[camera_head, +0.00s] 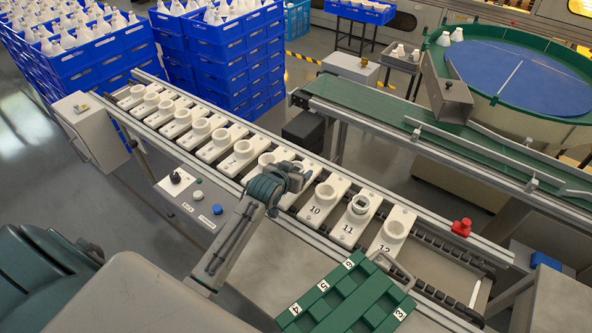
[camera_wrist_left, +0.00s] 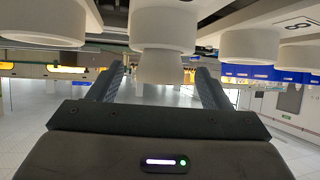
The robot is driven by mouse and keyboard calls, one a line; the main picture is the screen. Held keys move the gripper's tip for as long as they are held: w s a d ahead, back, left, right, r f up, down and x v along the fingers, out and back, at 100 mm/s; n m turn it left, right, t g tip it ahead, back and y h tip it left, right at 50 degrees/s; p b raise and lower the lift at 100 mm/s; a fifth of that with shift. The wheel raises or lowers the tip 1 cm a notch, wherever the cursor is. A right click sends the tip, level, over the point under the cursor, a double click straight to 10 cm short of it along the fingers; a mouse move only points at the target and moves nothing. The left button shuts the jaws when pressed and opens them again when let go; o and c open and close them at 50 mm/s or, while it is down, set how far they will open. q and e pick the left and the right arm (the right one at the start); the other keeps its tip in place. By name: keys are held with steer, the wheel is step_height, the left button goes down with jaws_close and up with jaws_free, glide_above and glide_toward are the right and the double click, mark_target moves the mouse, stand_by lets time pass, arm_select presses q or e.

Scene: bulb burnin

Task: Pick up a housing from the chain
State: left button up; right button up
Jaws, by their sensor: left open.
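The chain (camera_head: 440,268) runs from upper left to lower right in the head view. It carries a row of white plates with round white housings (camera_head: 324,194), some numbered 10, 11 and 12. The cup at 11 (camera_head: 359,204) has a dark square opening. My left gripper (camera_head: 298,176) is over the row just left of plate 10, hiding part of the housings there. In the left wrist view, which looks upside down, the left gripper (camera_wrist_left: 158,85) is open, and a white housing (camera_wrist_left: 160,68) shows between its fingers; contact cannot be told. My right gripper is not in view.
A green slotted tray (camera_head: 323,327) numbered 3 to 6 stands in front of the chain. A red button (camera_head: 461,227) sits on the far rail. Behind are a green conveyor (camera_head: 380,108), a blue round table (camera_head: 520,75) and stacked blue crates (camera_head: 215,50) with white bulbs.

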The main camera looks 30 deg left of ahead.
arm_select(q)
steer(key=shift+x, duration=0.95)
steer(key=shift+s, duration=0.1)
steer(key=c, duration=1)
steer(key=shift+r, duration=0.1)
